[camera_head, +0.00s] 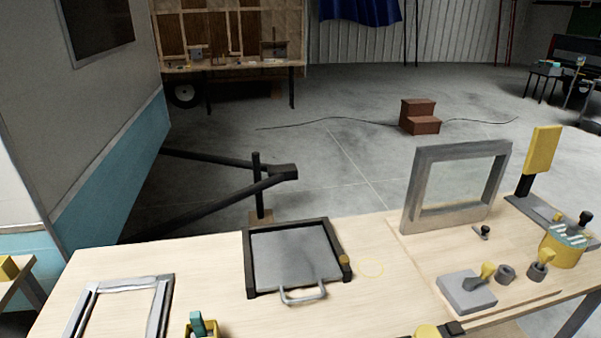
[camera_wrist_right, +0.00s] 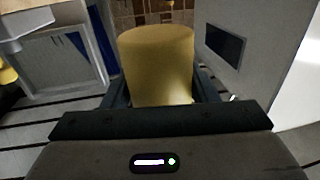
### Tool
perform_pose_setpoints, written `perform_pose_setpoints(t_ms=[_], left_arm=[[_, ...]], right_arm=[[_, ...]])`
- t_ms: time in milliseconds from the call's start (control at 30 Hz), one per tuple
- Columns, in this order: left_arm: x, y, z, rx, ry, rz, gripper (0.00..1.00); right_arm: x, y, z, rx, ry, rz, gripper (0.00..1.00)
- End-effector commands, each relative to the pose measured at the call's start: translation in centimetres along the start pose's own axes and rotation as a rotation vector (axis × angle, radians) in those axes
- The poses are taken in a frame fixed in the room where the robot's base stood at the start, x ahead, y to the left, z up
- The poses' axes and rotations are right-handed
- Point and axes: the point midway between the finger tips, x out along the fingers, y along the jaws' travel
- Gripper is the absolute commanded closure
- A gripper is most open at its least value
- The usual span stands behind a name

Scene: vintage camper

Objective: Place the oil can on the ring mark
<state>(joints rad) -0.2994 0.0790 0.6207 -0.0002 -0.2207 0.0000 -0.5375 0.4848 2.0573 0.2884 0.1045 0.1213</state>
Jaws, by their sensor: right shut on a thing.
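The oil can, a plain yellow cylinder (camera_wrist_right: 157,60), fills the middle of the right wrist view. My right gripper (camera_wrist_right: 160,92) is shut on it, with a dark finger on each side. In the head view only the yellow top of the can (camera_head: 428,331) and a dark bit of the gripper show at the bottom edge, right of centre. The ring mark (camera_head: 371,269) is a thin yellow circle on the wooden bench, just right of the dark-framed tray. It is bare, and the can is nearer to me and to its right. My left gripper is not in view.
The dark tray (camera_head: 249,263) with a metal handle and a small brass knob (camera_head: 344,260) stands left of the ring. An upright grey frame (camera_head: 409,210), a grey block (camera_head: 466,292) and small fittings stand right. A flat frame (camera_head: 165,300) and a teal-yellow item (camera_head: 197,322) lie left.

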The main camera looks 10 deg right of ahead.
Motion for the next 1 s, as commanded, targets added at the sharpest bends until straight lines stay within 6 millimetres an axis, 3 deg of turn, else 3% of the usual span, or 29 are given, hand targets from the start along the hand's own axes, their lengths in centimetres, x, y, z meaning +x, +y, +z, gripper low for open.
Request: perform_pose_setpoints(t_ms=[500,700,1000], left_arm=[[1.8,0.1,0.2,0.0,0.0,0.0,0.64],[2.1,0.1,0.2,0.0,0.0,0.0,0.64],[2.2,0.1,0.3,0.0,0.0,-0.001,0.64]], right_arm=[[3.5,-8.1,-2.8,0.007,0.008,0.186,0.72],[4.3,-9.8,-4.4,0.006,0.0,0.222,0.72],[4.7,-10.5,-5.2,0.002,-0.006,0.234,0.72]])
